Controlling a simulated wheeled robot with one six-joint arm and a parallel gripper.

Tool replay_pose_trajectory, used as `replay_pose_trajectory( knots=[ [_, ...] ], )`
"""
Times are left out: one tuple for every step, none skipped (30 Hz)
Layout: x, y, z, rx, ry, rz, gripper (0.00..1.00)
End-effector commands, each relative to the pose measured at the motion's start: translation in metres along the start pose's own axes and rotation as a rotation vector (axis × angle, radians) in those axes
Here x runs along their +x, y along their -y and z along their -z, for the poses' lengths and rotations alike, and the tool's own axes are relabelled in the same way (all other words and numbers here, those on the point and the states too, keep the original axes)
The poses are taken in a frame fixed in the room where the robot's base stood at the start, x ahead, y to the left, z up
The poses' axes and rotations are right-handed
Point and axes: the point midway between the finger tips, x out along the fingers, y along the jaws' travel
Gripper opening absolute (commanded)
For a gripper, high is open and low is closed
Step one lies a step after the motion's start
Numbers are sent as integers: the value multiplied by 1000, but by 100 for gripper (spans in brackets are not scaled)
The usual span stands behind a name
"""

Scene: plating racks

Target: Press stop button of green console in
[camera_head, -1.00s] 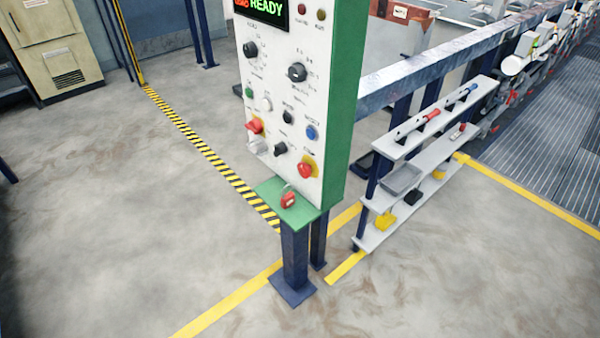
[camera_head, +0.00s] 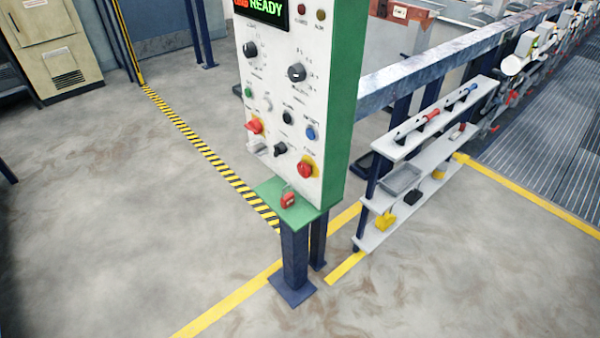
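The green console (camera_head: 345,130) stands in the middle of the head view on dark blue legs. It has a white front panel (camera_head: 270,95) with several knobs and buttons, and a screen (camera_head: 262,10) at the top reading READY. A red mushroom button on a yellow base (camera_head: 305,169) sits at the panel's lower right. A red switch on a yellow plate (camera_head: 254,126) sits at its left edge. Labels are too small to read, so I cannot tell which is the stop button. A red padlock-like item (camera_head: 288,200) rests on the green ledge. My gripper is not in view.
A metal rail (camera_head: 430,75) runs back right from the console. A white shelf rack (camera_head: 400,208) with tools and small bins stands right of it. A beige cabinet (camera_head: 50,45) is at back left. The floor left and in front is clear, with yellow lines.

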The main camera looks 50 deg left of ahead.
Motion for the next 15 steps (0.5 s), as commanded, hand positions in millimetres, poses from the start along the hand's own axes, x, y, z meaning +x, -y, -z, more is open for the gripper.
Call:
replay_pose_trajectory(
  knots=[
    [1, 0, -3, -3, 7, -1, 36],
    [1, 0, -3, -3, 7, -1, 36],
    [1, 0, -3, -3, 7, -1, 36],
    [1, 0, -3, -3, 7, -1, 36],
    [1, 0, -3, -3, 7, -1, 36],
    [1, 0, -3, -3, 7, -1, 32],
    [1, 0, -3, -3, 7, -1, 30],
    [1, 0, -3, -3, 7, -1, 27],
    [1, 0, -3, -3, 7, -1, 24],
    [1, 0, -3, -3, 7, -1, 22],
    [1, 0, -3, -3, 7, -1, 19],
    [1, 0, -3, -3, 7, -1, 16],
    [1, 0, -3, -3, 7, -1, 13],
    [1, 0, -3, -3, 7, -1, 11],
    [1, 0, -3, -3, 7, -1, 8]
  ],
)
